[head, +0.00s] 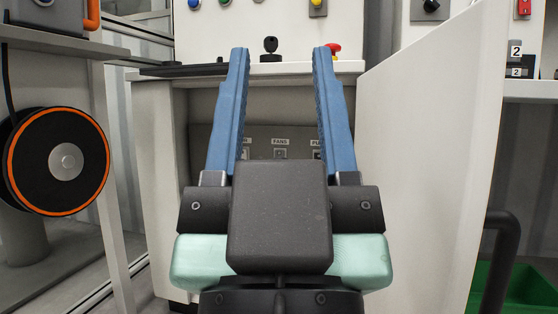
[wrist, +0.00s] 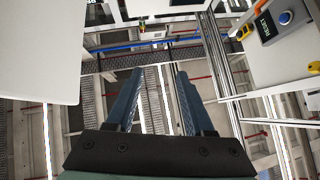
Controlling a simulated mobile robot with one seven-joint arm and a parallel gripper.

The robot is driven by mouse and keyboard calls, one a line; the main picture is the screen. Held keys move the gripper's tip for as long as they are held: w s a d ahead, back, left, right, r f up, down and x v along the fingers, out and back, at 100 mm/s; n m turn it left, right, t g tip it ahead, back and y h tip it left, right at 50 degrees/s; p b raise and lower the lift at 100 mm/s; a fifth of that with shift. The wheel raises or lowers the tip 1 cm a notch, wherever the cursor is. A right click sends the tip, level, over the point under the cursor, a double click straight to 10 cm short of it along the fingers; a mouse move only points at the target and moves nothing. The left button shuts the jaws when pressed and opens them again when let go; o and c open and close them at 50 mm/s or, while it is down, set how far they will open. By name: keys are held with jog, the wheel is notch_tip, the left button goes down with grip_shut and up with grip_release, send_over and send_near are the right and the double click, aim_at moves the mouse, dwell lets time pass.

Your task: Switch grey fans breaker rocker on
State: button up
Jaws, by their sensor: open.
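The FANS breaker (head: 280,153) is a small switch under a white "FANS" label, on the recessed grey panel low in the white cabinet in the head view. Its rocker is too small to read as on or off, and my gripper body hides the panel just below it. My gripper (head: 280,52) is open and empty. Its two blue fingers point up and stand apart, one on each side of the FANS label in the picture. The wrist view shows the open fingers (wrist: 158,74) with nothing between them. The breaker cannot be made out there.
Neighbouring breakers and labels flank FANS, partly hidden by my fingers. A ledge with a black knob (head: 270,45) and a red button (head: 333,47) is above. An open white door (head: 437,150) stands right; a cable reel (head: 65,160) is left. The wrist view shows a RESET box (wrist: 270,25).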

notch_tip(320, 180, up, 8)
jog(key=p, duration=0.7)
jog(key=shift+r, duration=0.1)
jog(key=c, duration=0.7)
notch_tip(320, 180, up, 23)
jog(key=p, duration=2.3)
grip_shut()
